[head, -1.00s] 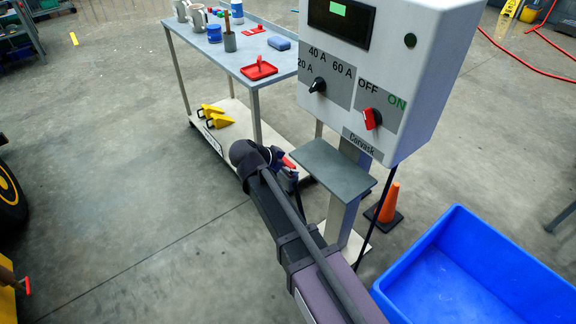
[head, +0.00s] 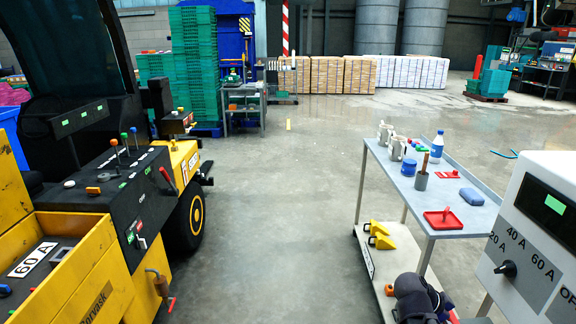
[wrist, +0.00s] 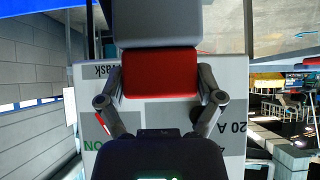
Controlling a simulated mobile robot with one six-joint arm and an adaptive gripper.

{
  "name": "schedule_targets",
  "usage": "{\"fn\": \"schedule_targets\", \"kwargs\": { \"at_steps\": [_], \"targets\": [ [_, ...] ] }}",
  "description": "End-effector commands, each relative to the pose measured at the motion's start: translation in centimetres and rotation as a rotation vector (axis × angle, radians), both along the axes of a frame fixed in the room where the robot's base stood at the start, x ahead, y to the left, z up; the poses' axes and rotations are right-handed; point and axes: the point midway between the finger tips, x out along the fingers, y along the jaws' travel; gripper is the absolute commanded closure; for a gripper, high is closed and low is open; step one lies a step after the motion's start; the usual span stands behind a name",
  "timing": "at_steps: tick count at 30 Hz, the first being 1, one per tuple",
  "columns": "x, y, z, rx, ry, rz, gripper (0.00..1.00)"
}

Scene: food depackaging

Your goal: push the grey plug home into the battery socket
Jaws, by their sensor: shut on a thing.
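My gripper (wrist: 160,84) is shut on the grey plug (wrist: 158,22) in the wrist view. Its two fingers press on either side of a red block (wrist: 160,72) joined to the grey body, which runs out of the top of the picture. In the head view, my dark arm shows only at the bottom right edge, and the plug cannot be made out. The yellow truck stands at left with a "60 A" plate. Beside the plate is a dark square recess (head: 62,252), which looks like the battery socket. The plug is well apart from it.
A white charger box (head: 530,235) marked 20 A, 40 A and 60 A stands at right. A grey cart (head: 440,205) carries mugs, a bottle and a red tray. Open concrete floor (head: 275,245) lies between truck and cart.

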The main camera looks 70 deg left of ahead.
Motion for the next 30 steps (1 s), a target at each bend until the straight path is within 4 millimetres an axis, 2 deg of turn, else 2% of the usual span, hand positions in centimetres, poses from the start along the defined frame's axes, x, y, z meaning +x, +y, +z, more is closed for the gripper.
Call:
{"fn": "schedule_targets", "kwargs": {
  "at_steps": [1,30],
  "targets": [
    [0.0,0.0,1.7,0.0,-0.001,0.0,0.76],
    [0.0,0.0,16.9,0.0,-0.001,0.0,0.76]
  ]
}}
